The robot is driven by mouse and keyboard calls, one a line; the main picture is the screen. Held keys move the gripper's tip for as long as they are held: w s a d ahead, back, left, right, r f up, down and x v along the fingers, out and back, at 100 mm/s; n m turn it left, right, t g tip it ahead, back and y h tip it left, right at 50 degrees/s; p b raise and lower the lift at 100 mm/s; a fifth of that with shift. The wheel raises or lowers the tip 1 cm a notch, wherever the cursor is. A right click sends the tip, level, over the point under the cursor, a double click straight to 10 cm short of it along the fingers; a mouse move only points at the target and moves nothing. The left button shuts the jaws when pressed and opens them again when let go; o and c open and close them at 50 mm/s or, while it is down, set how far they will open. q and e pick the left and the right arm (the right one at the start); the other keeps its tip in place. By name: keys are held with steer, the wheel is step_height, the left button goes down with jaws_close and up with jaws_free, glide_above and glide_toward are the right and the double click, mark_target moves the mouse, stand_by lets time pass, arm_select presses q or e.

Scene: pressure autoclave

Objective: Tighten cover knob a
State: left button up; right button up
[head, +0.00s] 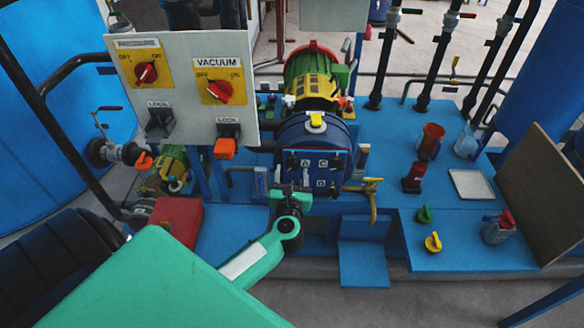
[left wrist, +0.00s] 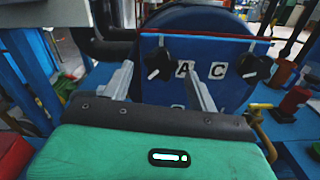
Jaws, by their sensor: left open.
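The blue autoclave (head: 315,135) has a flat cover with white letter labels and black knobs. Cover knob a (left wrist: 157,64) is a black lobed knob with a white mark, just left of the A label (left wrist: 183,69). In the head view knob a (head: 291,160) shows above my left gripper (head: 289,187). In the left wrist view my left gripper (left wrist: 158,68) is open, its fingertips on either side of knob a in the picture; I cannot tell whether they reach it. A second black knob (left wrist: 254,67) sits right of the C label. The cover's lower part is hidden by my gripper.
A panel (head: 190,85) with red PRESSURE and VACUUM switches stands to the left. A brass valve (head: 371,190) is close right of the cover. A red box (head: 177,220) lies left. Cups and a tray (head: 472,184) stand on the blue bench to the right.

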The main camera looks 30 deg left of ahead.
arm_select(q)
steer(key=shift+x, duration=1)
steer(key=c, duration=1)
